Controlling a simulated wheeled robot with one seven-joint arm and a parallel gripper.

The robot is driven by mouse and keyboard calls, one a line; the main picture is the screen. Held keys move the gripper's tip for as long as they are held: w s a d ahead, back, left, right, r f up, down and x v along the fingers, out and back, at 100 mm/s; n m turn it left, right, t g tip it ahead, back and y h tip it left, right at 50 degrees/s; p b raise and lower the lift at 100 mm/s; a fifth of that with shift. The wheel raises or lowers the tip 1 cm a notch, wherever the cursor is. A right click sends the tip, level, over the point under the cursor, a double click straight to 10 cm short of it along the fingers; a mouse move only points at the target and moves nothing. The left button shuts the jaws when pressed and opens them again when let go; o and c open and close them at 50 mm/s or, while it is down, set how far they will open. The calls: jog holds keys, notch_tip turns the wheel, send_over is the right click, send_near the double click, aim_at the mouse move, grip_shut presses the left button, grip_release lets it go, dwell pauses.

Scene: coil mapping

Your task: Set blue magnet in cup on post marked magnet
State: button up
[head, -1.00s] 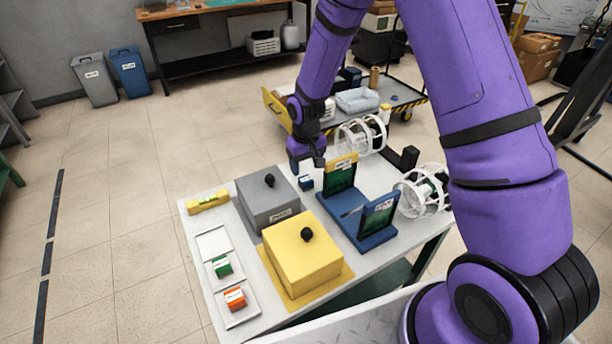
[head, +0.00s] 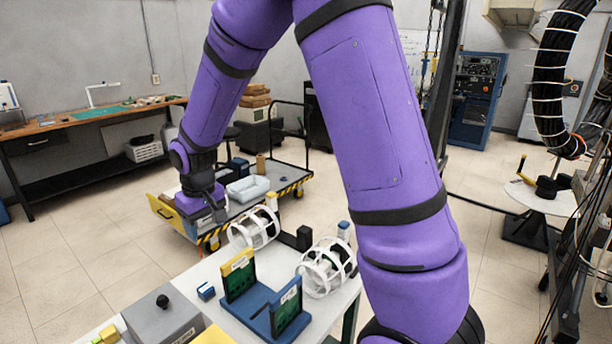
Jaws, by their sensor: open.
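A small blue block with a white label (head: 206,291), which looks like the blue magnet, sits on the white table left of the blue stand. My gripper (head: 217,213) is open, above and apart from the block in the picture; its fingertips are small and dark, against the cart behind. A pale post with a tan top (head: 271,201) stands by the left white coil cage (head: 254,228). A post with a blue top (head: 343,230) stands by the right coil cage (head: 327,266). I cannot read any post's marking or make out a cup.
The blue stand (head: 262,322) holds two upright green boards. A grey box with a black knob (head: 163,320) and a yellow box (head: 212,336) are at the near left. A black block (head: 304,238) stands between the cages. The yellow-edged cart (head: 286,182) is behind the table.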

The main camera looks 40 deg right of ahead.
jog(key=s+d+r+m+t, duration=0.1)
jog(key=s+d+r+t, duration=0.1)
jog(key=s+r, duration=0.8)
jog(key=s+d+r+t, duration=0.2)
jog(key=s+d+r, duration=0.3)
jog(key=s+r, duration=0.5)
jog(key=s, duration=0.7)
jog(key=shift+s+r+m, duration=0.2)
jog(key=shift+r+m, duration=0.05)
jog(key=shift+m, duration=0.15)
jog(key=shift+o, duration=0.5)
jog(key=shift+s, duration=0.55)
jog(key=n+g, duration=0.2)
jog(key=g, duration=0.3)
send_over(206, 292)
jog(key=w, duration=0.3)
notch_tip(206, 292, down, 30)
notch_tip(206, 292, down, 12)
jog(key=shift+r, duration=0.15)
jog(key=c, duration=1.2)
